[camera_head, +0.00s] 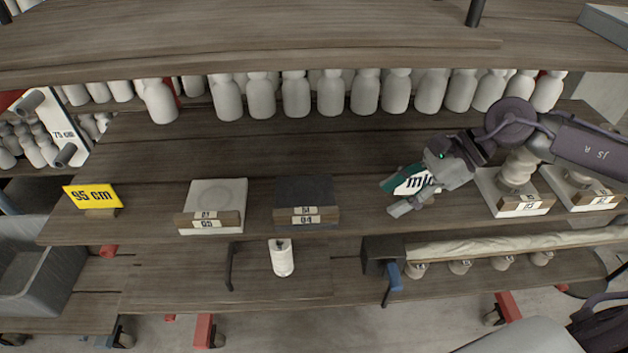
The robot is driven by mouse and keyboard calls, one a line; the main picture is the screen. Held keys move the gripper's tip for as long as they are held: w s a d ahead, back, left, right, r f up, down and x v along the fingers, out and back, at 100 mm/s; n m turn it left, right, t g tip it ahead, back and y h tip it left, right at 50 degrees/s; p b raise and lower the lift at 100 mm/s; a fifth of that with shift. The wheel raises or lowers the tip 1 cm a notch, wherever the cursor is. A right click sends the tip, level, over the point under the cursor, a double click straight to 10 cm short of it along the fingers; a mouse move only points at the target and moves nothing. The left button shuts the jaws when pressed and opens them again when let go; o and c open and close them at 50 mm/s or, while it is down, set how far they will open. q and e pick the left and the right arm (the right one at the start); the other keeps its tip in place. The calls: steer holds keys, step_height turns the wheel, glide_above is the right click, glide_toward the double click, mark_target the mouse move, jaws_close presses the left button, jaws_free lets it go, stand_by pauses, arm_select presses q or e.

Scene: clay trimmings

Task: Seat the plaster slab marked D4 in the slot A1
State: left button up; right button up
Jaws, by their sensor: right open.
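A dark square slab (304,190) lies on the middle shelf, with a wood-edged front bearing two small labels; the lower one looks like D4, though the print is small. To its left a pale slab (217,191) lies with a similar labelled wooden front. I cannot make out a label A1 anywhere. My left gripper is not in view.
Two pale stands with labelled fronts (523,205) (597,198) are right of my gripper, bearing rounded pale pieces. A yellow 95 cm sign (92,196) stands at the left end. White bottles (296,95) line the back under an upper shelf (250,40).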

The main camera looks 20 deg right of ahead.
steer(key=shift+w+d+r, duration=0.1)
steer(key=shift+w+d, duration=0.05)
steer(key=shift+w+a+r, duration=0.1)
steer(key=shift+a, duration=0.2)
steer(key=a, duration=0.1)
steer(key=a+p, duration=0.1)
steer(key=a, duration=0.1)
steer(key=a+p, duration=0.1)
steer(key=shift+w+a+r, duration=0.15)
steer(key=shift+w+r, duration=0.15)
steer(key=p, duration=0.2)
glide_toward(310, 210)
steer(key=x, duration=0.3)
steer(key=shift+f, duration=0.45)
steer(key=shift+a, duration=0.4)
steer(key=p+x, duration=0.1)
steer(key=x, duration=0.4)
steer(key=shift+w+a+r, duration=0.1)
steer(key=shift+r, duration=0.05)
steer(key=shift+a+f, duration=0.2)
steer(key=shift+f, duration=0.05)
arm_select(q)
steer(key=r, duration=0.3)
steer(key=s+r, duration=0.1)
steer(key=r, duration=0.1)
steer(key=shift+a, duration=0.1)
arm_select(e)
steer(key=shift+c, duration=0.2)
